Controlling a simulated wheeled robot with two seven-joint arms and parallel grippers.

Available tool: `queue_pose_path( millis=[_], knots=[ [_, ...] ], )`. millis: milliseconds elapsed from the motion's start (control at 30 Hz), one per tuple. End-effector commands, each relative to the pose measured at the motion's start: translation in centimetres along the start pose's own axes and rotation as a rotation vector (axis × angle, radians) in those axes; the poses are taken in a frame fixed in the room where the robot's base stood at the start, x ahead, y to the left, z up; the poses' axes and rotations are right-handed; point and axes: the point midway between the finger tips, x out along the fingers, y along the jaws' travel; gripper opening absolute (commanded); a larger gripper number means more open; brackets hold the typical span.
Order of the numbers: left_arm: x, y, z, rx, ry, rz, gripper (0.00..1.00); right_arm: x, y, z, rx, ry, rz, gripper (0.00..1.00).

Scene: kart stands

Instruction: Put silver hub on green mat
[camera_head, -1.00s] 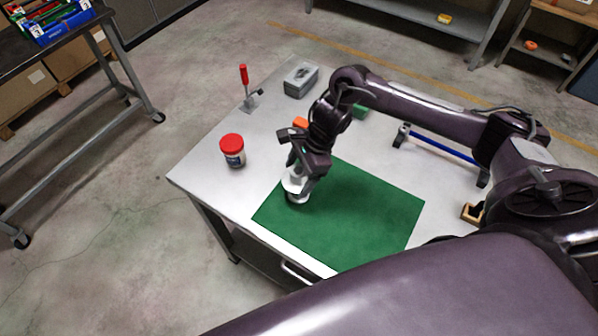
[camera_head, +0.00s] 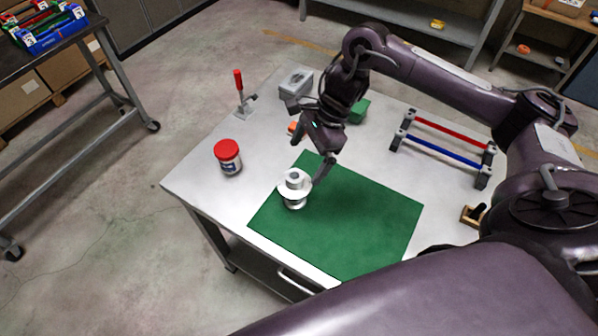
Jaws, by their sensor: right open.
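The silver hub (camera_head: 294,190) stands upright on the left part of the green mat (camera_head: 345,220), near its left edge. It is a pale, flanged round piece with a hole in the top. My right gripper (camera_head: 308,163) is open and empty, just above and behind the hub, with one finger to its right. I cannot tell whether that finger touches it. My left gripper is not in view.
A jar with a red lid (camera_head: 228,156) stands left of the mat. A red-handled clamp (camera_head: 241,95), a grey box (camera_head: 296,83) and a green block (camera_head: 358,111) are at the back. A rack with red and blue bars (camera_head: 443,143) stands at the right.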

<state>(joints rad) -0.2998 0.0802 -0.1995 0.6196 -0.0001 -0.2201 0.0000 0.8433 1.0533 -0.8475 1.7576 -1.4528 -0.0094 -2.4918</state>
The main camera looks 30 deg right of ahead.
Motion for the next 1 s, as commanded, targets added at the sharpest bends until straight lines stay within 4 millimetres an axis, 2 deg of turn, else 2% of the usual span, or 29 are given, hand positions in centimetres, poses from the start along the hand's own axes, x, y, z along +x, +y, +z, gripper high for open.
queue_pose_path(
  millis=[33,100,300,1000],
  knots=[
    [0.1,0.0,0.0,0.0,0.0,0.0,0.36,-1.1,-0.1,-0.1,0.0,0.002,-0.007,0.98],
    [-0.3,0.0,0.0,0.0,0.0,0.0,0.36,-2.2,-0.1,0.1,0.0,0.002,-0.004,0.98],
    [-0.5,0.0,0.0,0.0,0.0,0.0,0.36,-3.6,0.0,0.0,0.001,0.0,-0.001,0.98],
    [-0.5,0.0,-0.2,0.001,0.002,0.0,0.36,-3.7,0.0,0.0,0.001,0.0,0.0,0.98]
  ],
)
